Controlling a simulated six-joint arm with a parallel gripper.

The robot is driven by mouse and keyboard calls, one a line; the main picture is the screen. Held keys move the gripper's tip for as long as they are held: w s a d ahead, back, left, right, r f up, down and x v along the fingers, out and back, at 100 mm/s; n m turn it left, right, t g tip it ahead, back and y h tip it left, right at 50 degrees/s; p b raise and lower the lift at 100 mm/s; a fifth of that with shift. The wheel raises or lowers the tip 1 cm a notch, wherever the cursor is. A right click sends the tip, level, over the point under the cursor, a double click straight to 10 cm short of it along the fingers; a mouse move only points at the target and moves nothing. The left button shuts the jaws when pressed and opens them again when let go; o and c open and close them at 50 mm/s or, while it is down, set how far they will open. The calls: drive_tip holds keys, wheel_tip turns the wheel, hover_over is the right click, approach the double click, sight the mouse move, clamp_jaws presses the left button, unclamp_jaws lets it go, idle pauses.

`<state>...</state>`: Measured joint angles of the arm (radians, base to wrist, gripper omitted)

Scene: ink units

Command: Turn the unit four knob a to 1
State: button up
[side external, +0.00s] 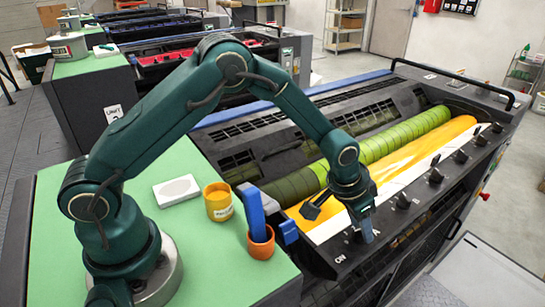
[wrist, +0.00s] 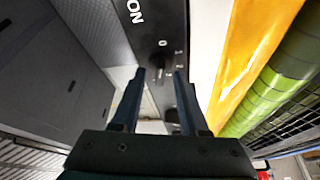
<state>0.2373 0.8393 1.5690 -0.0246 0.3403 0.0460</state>
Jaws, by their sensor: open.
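My gripper (side external: 366,236) is over the near end of the black knob panel (side external: 385,222), beside the "ON" label. In the wrist view my gripper (wrist: 158,74) is open, with a finger on each side of a small dark knob (wrist: 159,64). A numbered scale with a 0 shows by that knob; the other digits are small and blurred. I cannot tell which mark the knob points to, or whether the fingers touch it. In the side view this knob is hidden by my gripper. Several other knobs, such as the nearest one (side external: 404,200), run along the panel.
A yellow ink trough (side external: 430,150) and a green roller (side external: 390,150) lie behind the panel. A black scraper-like tool (side external: 316,206) rests near my wrist. An orange cup (side external: 261,246) with a blue tool, a yellow can (side external: 218,203) and a white pad (side external: 177,190) stand on the green top.

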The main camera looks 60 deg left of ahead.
clamp_jaws()
drive_tip(key=shift+m, duration=0.3)
drive_tip(key=m, duration=0.2)
drive_tip(key=m+g+h, duration=0.1)
drive_tip(key=m, duration=0.1)
drive_tip(key=shift+w+a+h, duration=0.1)
drive_tip(key=shift+a+h, duration=0.05)
drive_tip(key=shift+h, duration=0.15)
drive_tip(key=m+g+h, duration=0.1)
drive_tip(key=m, duration=0.4)
drive_tip(key=shift+w, duration=0.1)
drive_tip(key=shift+g, duration=0.3)
unclamp_jaws()
